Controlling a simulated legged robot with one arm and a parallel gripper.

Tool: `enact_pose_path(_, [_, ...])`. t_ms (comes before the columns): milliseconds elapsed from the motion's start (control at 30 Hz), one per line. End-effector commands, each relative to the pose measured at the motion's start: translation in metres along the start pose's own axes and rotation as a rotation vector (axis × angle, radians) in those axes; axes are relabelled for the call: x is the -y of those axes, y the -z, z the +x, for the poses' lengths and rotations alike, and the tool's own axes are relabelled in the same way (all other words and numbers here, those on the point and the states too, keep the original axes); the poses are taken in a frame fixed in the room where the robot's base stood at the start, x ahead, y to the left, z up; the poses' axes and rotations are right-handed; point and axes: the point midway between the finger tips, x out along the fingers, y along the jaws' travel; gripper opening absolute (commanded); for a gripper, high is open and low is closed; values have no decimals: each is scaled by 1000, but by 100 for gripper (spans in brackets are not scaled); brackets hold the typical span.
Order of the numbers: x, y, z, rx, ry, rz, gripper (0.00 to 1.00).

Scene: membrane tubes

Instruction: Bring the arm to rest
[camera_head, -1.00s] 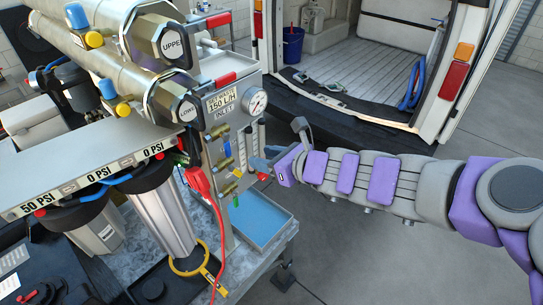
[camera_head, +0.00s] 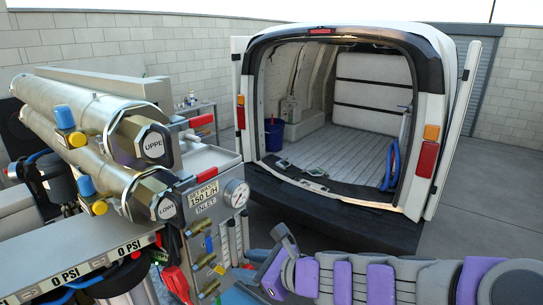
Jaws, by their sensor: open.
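My arm (camera_head: 385,280) reaches in from the right along the bottom of the view, grey with purple pads. My gripper (camera_head: 254,264) is at its left end, open, close to the lower right side of the metal instrument panel (camera_head: 206,225). Its fingertips are small and partly hidden by the wrist, so I cannot tell whether they touch the panel. I see nothing held in it.
Two steel membrane tubes with end caps marked UPPE (camera_head: 150,145) and LOWE (camera_head: 160,205) lie left of the panel. A round gauge (camera_head: 236,194) sits on its right edge. An open white van (camera_head: 430,110) stands behind. Grey floor (camera_head: 470,225) on the right is clear.

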Motion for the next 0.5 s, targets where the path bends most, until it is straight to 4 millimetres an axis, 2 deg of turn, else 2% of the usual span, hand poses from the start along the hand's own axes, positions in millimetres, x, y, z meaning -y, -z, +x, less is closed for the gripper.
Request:
enact_pose_path(33, [-15,17,5,-8,-29,-106,45])
enact_pose_path(167, [-61,52,7,-36,-148,-426,45])
enact_pose_path(267, [-95,87,5,-69,-257,-667,45])
enact_pose_path(367, [-125,130,-2,-111,-381,-886,45])
enact_pose_path(500, [-160,200,-21,-183,-580,-1157,45])
